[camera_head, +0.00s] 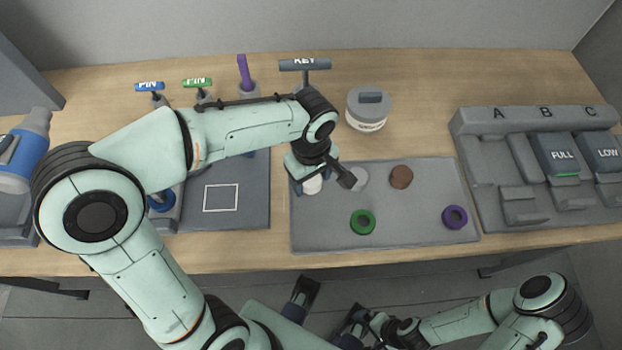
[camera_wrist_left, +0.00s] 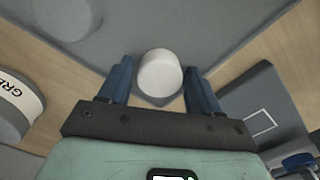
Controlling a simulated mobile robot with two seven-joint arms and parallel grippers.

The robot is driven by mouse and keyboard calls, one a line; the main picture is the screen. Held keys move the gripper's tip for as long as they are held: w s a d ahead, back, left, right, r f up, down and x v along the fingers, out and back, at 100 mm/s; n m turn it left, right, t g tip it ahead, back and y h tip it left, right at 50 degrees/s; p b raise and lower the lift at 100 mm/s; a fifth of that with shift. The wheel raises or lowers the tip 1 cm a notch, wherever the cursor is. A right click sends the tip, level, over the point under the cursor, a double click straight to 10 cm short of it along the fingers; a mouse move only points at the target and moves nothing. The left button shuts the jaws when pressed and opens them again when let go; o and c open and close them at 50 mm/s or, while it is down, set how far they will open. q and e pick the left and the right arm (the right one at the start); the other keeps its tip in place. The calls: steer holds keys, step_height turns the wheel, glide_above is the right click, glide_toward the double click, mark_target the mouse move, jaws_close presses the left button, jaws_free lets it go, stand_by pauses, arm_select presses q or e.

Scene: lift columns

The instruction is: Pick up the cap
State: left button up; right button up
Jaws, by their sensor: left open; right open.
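A small white round cap (camera_head: 312,185) stands near the left end of the grey mat (camera_head: 320,237). My left gripper (camera_head: 323,180) is over it, pointing down and open. In the left wrist view the cap (camera_wrist_left: 160,75) is between the two open fingers (camera_wrist_left: 160,90), with a gap visible on each side. The left gripper's fingers partly hide the cap in the head view. My right gripper (camera_head: 329,311) is low in front of the table, open and empty, away from the mat.
The mat also holds a pale grey disc (camera_head: 359,178), a brown disc (camera_head: 401,177), a green ring (camera_head: 362,222) and a purple ring (camera_head: 454,217). A lidded tub (camera_head: 367,110) stands behind. A grey rack (camera_head: 487,135) is at right. A blue-banded bottle (camera_head: 25,150) is at left.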

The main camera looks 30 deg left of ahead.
arm_select(q)
steer(key=c, duration=0.9)
steer(key=shift+r, duration=0.1)
step_height(320, 180, up, 22)
steer(key=p, duration=0.6)
